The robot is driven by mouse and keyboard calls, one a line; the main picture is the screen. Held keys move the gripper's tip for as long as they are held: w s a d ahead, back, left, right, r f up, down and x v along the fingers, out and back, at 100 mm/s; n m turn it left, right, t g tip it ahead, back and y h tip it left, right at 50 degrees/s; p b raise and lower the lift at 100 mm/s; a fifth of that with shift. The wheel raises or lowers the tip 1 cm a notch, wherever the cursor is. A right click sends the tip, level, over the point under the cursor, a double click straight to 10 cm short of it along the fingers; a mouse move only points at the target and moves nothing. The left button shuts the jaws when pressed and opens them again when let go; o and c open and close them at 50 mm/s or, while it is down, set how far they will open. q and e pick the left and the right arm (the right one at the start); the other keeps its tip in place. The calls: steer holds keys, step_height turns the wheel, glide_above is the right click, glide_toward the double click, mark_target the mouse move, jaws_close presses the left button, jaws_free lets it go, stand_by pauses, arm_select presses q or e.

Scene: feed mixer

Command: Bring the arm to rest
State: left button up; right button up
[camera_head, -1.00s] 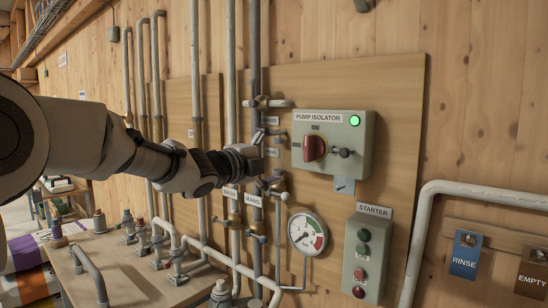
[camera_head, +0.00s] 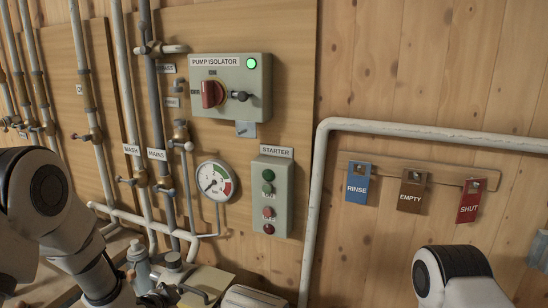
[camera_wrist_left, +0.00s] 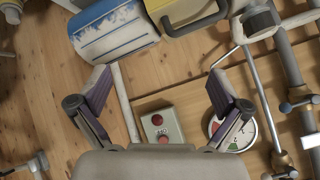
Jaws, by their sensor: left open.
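My left arm (camera_head: 62,225) comes in from the left in the head view and bends down toward the bottom edge, in front of the lower pipes. My left gripper (camera_wrist_left: 160,95) shows in the wrist view with its two fingers wide apart and nothing between them. The starter box (camera_wrist_left: 163,128) and the pressure gauge (camera_wrist_left: 231,133) lie beyond the fingers, apart from them. A link of my right arm (camera_head: 452,277) shows at the bottom right of the head view. My right gripper is out of view.
On the wooden wall are the pump isolator (camera_head: 232,88) with its green lamp lit, the starter box (camera_head: 271,200), the gauge (camera_head: 214,180) and several pipes. Blue, brown and red tags (camera_head: 470,202) hang at the right. A blue-and-white object (camera_wrist_left: 112,32) is near the wrist view's top.

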arm_select(q)
steer(key=s+a+f+n+g+y+b, duration=0.1)
steer(key=s+f+n+g, duration=0.2)
steer(key=s+f, duration=0.5)
steer(key=s+a+f+n+g+y+b, duration=0.1)
steer(key=s+f+n+g, duration=0.2)
steer(key=s+f, duration=0.5)
steer(key=s+a+f+n+g+y+b, duration=0.1)
steer(key=s+f+n+g, duration=0.2)
steer(key=s+f, duration=0.5)
steer(key=s, duration=1.1)
steer(key=shift+s+a+f+n+b, duration=0.15)
steer(key=shift+a+f+n+b, duration=0.05)
steer(key=shift+f+n+b, duration=0.2)
steer(key=shift+s+r, duration=0.1)
steer(key=shift+c, duration=0.4)
